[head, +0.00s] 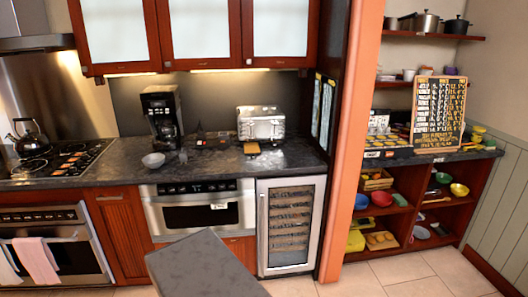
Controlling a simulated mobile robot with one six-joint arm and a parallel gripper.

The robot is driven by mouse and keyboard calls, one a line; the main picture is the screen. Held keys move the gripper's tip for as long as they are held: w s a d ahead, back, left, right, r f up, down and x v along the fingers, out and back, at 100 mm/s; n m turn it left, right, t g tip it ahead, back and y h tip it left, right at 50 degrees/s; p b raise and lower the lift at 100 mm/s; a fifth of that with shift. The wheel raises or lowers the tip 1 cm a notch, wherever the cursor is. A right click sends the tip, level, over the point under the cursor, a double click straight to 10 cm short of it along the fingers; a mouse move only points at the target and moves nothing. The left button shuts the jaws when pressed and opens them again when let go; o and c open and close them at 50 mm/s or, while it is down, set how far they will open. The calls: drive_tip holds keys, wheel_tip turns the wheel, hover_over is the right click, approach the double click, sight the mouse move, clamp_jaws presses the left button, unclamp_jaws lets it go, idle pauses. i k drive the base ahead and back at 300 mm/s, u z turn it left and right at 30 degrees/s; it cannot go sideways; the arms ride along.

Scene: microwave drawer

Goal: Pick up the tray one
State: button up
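I cannot tell for sure which thing is tray one. A shallow wooden tray-like box (376,181) with things in it sits on the upper level of the open shelf at the right. Below it, a flat tan tray-like item (382,240) lies on the lower level beside a yellow object (355,241). A small orange-brown flat item (252,149) lies on the dark counter in front of the toaster. My gripper is not in view.
The dark counter (215,164) holds a coffee maker (162,112), a bowl (154,160) and a silver toaster (261,123). The microwave drawer (198,212) below looks shut. A grey flat-topped block (205,268) stands in front. Tiled floor (410,278) is clear at right.

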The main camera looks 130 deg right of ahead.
sight(250, 148)
drive_tip(key=z, duration=4.5)
drive_tip(key=i, duration=0.1)
drive_tip(key=u, duration=3.1)
drive_tip(key=k, duration=0.2)
drive_tip(key=z, duration=2)
drive_tip(key=k, duration=0.65)
drive_tip(key=u, duration=0.25)
drive_tip(key=i, duration=0.65)
drive_tip(key=u, duration=0.05)
